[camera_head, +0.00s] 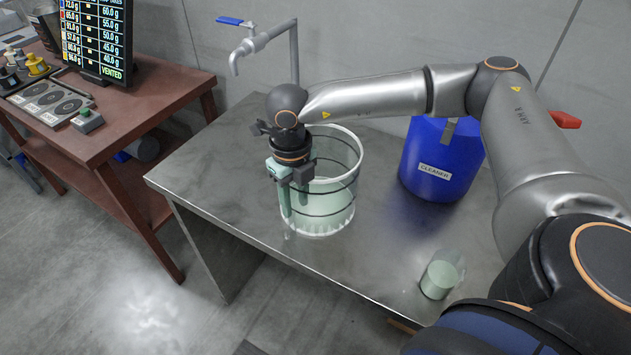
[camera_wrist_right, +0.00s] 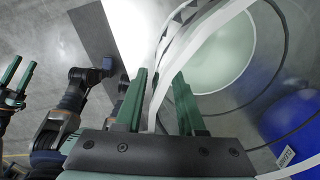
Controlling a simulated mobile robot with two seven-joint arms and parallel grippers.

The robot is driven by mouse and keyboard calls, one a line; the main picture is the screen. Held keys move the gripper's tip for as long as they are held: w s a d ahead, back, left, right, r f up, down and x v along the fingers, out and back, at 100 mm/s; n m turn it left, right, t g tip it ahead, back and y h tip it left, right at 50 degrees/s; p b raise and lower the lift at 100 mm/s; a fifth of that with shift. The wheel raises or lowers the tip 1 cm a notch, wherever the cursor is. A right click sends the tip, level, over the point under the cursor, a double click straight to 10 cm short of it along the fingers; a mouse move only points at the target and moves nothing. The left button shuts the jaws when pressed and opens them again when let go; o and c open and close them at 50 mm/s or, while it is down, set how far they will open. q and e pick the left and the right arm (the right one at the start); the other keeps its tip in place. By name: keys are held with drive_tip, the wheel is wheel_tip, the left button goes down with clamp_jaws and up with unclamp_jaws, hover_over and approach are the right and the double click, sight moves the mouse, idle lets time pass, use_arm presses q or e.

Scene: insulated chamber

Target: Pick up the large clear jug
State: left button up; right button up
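The large clear jug (camera_head: 333,205) stands upright on the metal table, with dark rings around it and pale green liquid inside. My right gripper (camera_head: 294,205) points down at the jug's left side. In the right wrist view, its green fingers (camera_wrist_right: 160,85) stand apart, with the jug's pale wall strip (camera_wrist_right: 200,45) running between them. A gap shows between the fingers, and I see no firm grip on the wall. My left gripper (camera_wrist_right: 17,75) shows only at the left edge of the right wrist view, with its fingers apart and empty.
A blue cleaner container (camera_head: 440,160) stands right of the jug. A small clear beaker (camera_head: 441,274) with pale liquid is near the table's front right. A tap (camera_head: 262,40) rises behind. A brown bench (camera_head: 150,100) with a screen is at left.

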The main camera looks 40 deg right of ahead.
drive_tip(key=shift+f, duration=0.1)
drive_tip(key=shift+c, duration=0.2)
clamp_jaws()
idle(1.1)
